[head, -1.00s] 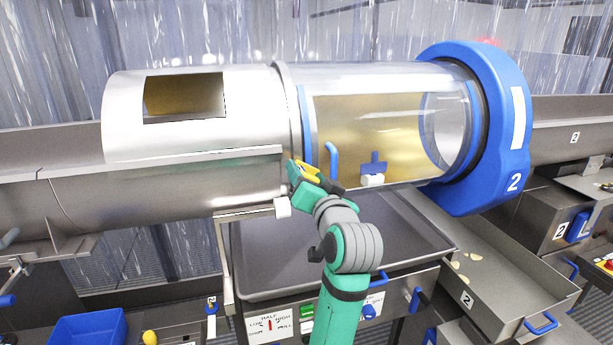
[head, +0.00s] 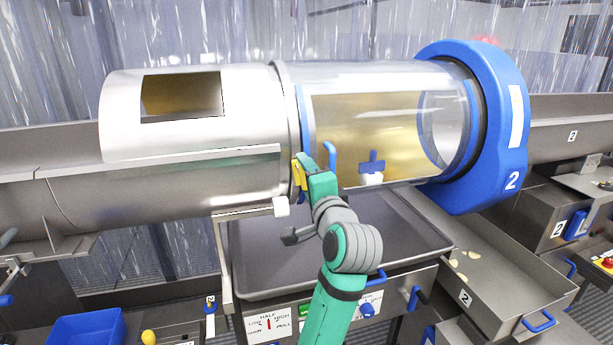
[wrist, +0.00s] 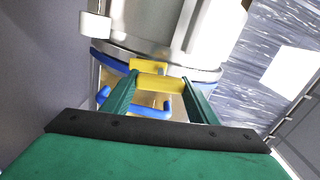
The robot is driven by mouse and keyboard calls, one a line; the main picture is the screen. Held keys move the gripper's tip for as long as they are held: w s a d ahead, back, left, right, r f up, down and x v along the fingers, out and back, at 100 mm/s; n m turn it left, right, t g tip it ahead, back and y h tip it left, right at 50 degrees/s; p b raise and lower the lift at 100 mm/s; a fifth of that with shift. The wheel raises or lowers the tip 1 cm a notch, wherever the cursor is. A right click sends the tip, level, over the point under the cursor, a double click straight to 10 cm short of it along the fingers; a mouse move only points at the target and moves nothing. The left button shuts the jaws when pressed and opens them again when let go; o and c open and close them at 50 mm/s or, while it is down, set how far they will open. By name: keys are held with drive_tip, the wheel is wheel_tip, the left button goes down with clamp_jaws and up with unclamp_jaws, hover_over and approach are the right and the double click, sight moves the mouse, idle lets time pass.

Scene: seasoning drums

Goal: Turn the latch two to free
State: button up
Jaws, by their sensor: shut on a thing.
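The yellow latch (head: 298,175) sits at the seam between the steel drum (head: 180,115) and the clear cover (head: 370,85). It stands nearly upright in the head view. My gripper (head: 306,168) is shut on it, reaching in from below and partly hiding it. In the wrist view the yellow latch (wrist: 160,82) lies between my two green fingers. A blue handle (head: 331,156) stands on the cover just right of my gripper. A blue T-shaped latch on a white block (head: 373,167) sits farther right on the cover.
A blue end ring (head: 508,185) marked 2 closes the drum's right end. A white block (head: 281,207) sits close left of my wrist. A grey tray (head: 400,240) lies below my arm. A control panel with a blue knob (head: 368,310) is beneath.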

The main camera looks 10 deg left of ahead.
drive_tip(key=shift+f+m, duration=0.15)
drive_tip(key=shift+m, duration=0.55)
drive_tip(key=shift+d, duration=0.1)
drive_tip(key=o, duration=1)
drive_tip(key=shift+o, duration=0.2)
drive_tip(key=shift+s, duration=0.1)
drive_tip(key=v, duration=1)
drive_tip(key=shift+s, duration=0.3)
drive_tip(key=shift+d, duration=0.1)
